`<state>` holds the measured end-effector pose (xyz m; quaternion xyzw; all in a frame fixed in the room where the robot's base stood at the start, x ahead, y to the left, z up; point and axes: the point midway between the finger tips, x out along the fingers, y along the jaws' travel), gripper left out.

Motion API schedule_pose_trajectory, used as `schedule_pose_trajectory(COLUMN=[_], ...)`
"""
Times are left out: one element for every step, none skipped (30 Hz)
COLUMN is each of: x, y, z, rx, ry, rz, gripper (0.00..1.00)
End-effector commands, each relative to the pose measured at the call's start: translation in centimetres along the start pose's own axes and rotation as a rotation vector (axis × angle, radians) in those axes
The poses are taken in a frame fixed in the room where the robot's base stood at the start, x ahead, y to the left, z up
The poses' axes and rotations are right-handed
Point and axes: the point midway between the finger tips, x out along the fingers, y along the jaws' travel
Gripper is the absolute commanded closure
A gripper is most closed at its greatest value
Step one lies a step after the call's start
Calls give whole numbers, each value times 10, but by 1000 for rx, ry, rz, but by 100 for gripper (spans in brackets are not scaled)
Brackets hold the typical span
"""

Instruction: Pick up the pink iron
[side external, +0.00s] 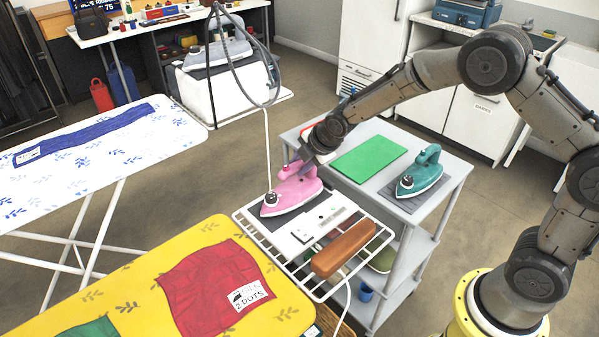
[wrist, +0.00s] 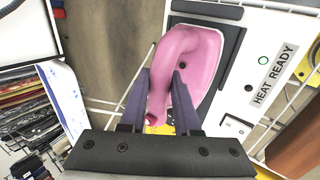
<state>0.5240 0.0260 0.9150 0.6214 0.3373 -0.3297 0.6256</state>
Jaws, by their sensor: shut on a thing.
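The pink iron (side external: 290,190) stands on the dark pad of a white wire rack at the end of the yellow ironing board. My gripper (side external: 312,165) is above it, its fingers down at the iron's handle. In the wrist view the pink iron (wrist: 192,70) lies under my gripper (wrist: 162,90), and the two fingers are on either side of the handle, shut on it. The iron appears to rest on the pad still; I cannot see a gap beneath it. Part of the handle is hidden by my gripper in the side view.
A teal iron (side external: 420,172) stands on the grey cart (side external: 447,185), next to a green mat (side external: 369,159). A brown wooden block (side external: 343,248) lies on the rack. A grey cable hangs near the iron. The yellow ironing board (side external: 130,290) holds a red cloth (side external: 212,285).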

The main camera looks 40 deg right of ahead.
Motion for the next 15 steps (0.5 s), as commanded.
schedule_pose_trajectory(x=[-4,-5,-8,-10,-12,-16,-20,-24,-31,-38,-44,-55,-63,-71,-83], y=[5,6,8,10,11,14,16,19,21,20,18,17,17,16,14], z=[0,0,0,0,0,0,0,0,0,0,0,0,1,1,1], rx=[0,0,0,0,0,1,1,1,1,0,0,0,0,1,1], ry=[1,1,1,1,1,1,0,1,1,1,1,1,1,1,1], rz=[9,10,11,11,11,11,11,12,12,12,12,12,14,13,15], gripper=[100,100,100,100,100,100,100,100,100,100,100,100,100,100,100])
